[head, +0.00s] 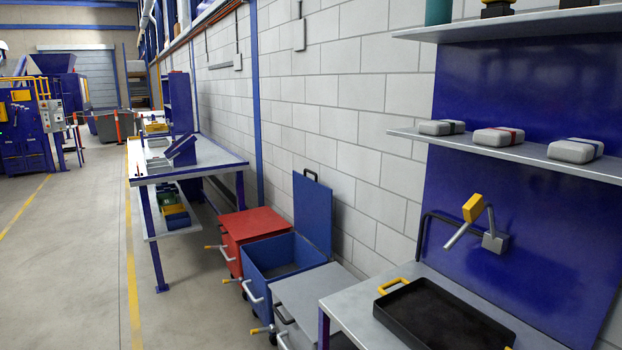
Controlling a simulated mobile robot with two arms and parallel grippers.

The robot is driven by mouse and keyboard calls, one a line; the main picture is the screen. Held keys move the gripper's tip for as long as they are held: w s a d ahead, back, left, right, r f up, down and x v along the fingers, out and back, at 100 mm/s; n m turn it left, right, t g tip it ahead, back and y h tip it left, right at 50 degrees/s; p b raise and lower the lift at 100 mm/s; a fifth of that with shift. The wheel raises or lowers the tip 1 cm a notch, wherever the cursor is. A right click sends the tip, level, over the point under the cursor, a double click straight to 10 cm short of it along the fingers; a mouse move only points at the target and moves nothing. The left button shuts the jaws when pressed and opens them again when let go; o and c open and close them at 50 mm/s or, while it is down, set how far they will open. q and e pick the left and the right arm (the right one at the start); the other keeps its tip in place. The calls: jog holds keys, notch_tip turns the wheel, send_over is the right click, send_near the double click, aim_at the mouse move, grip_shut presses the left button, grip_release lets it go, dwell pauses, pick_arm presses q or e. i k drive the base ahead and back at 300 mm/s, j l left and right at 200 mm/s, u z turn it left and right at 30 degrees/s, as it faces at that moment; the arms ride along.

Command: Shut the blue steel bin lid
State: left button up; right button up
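The blue steel bin (262,290) stands on the floor by the block wall, between a red bin and a grey bin. Its blue lid (313,213) is open and stands about upright at the wall side of the bin. A dark handle (311,174) sits on the lid's top edge. The bin's open top shows a dark inside, and I see nothing in it from here. Neither of my grippers is in view.
The red bin (256,222) and the grey bin (314,292) have closed tops. A bench with a black tray (440,318) stands at the right, partly hiding the grey bin. A blue-legged table (205,166) stands beyond. The floor (75,270) at left is clear.

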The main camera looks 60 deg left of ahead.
aim_at(312, 200)
jog(key=u, duration=2)
jog(key=i+j+u, duration=0.3)
jog(key=i, duration=0.2)
jog(key=i+j+u, duration=0.3)
jog(key=i, duration=0.25)
jog(key=i+u, duration=0.3)
jog(key=i, duration=0.25)
jog(key=l, duration=0.05)
